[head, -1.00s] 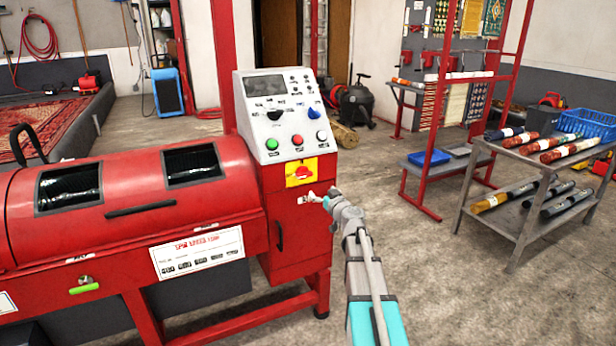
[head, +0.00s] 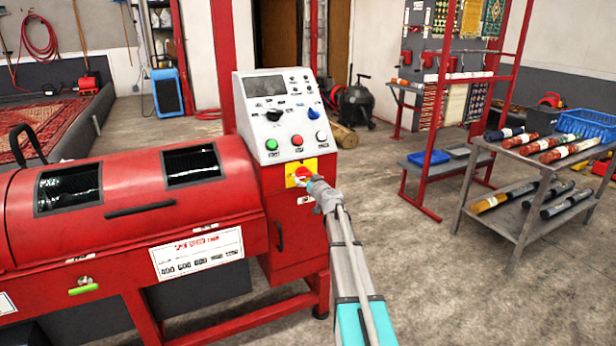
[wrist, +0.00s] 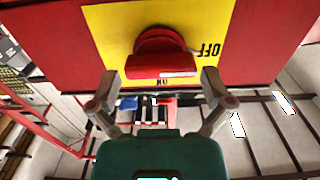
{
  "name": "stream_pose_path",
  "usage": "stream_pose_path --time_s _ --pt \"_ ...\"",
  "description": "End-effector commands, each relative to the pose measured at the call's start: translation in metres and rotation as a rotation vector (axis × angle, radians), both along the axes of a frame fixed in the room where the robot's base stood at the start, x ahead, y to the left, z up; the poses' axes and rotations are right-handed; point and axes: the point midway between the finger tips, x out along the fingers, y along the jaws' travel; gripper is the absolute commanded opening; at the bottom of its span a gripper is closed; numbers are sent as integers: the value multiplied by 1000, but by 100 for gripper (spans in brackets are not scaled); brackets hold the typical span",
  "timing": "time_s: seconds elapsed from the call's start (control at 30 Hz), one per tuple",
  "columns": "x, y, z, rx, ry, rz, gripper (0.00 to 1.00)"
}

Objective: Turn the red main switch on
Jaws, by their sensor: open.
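The red main switch (wrist: 160,62) is a round knob with a grip bar on a yellow plate (wrist: 112,28). In the head view the switch (head: 302,173) sits on the front of the red cabinet (head: 291,225), partly behind my gripper (head: 314,186). In the wrist view my gripper (wrist: 159,82) is open, with one finger on each side just below the bar. The fingers appear apart from the knob, with nothing between them.
Above the switch is a white control panel (head: 285,115) with green, red and white buttons and dark and blue knobs. The red drum machine (head: 130,215) adjoins on the left.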

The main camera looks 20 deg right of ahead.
Motion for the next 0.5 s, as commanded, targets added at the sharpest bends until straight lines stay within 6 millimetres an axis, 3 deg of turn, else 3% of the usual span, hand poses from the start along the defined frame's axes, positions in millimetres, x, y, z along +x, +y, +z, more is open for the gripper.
stream_pose_path --time_s 0.2,0.5 --pt "17 0 0 0 0 0 100" --pt "19 1 0 0 0 0 100"
